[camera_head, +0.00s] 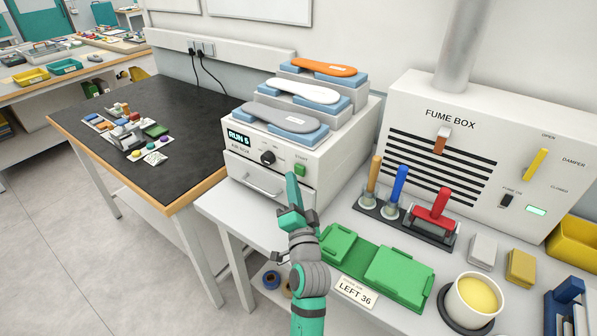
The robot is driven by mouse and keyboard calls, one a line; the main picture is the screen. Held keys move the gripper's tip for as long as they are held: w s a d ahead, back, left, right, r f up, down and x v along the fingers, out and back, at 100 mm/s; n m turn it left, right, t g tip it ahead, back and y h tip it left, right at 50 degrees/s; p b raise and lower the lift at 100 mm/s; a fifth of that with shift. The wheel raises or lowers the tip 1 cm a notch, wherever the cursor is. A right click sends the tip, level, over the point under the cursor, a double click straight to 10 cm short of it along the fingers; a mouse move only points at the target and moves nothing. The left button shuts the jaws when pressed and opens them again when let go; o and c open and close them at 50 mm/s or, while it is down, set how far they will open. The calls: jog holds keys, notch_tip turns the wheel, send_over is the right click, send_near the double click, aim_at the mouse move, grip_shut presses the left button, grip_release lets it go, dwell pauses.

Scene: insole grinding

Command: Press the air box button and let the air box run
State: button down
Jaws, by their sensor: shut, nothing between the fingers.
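The air box (234,158) is a white machine on the light table, with a drawer in its front. Its small display (239,139) reads "RUN 5". A black knob (268,157) and a green start button (300,169) are on its front panel. My gripper (291,176) is shut and empty, its tip just left of and below the green button. I cannot tell whether the tip touches the panel. Orange, white and grey insoles (288,117) lie on blue stepped blocks on top of the box.
The fume box (476,122) stands at the right behind a rack of coloured-handled tools (407,223). A green mould (402,277) labelled "LEFT 36" and a cup with yellow contents (472,302) sit in front. The black table (180,185) at left has much clear room.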

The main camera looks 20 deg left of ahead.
jog(key=shift+s+a, duration=0.3)
jog(key=shift+s, duration=0.5)
jog(key=shift+s+a, duration=0.25)
jog(key=shift+s, duration=0.5)
jog(key=shift+s+a, duration=0.3)
jog(key=shift+s, duration=0.5)
jog(key=shift+w, duration=0.1)
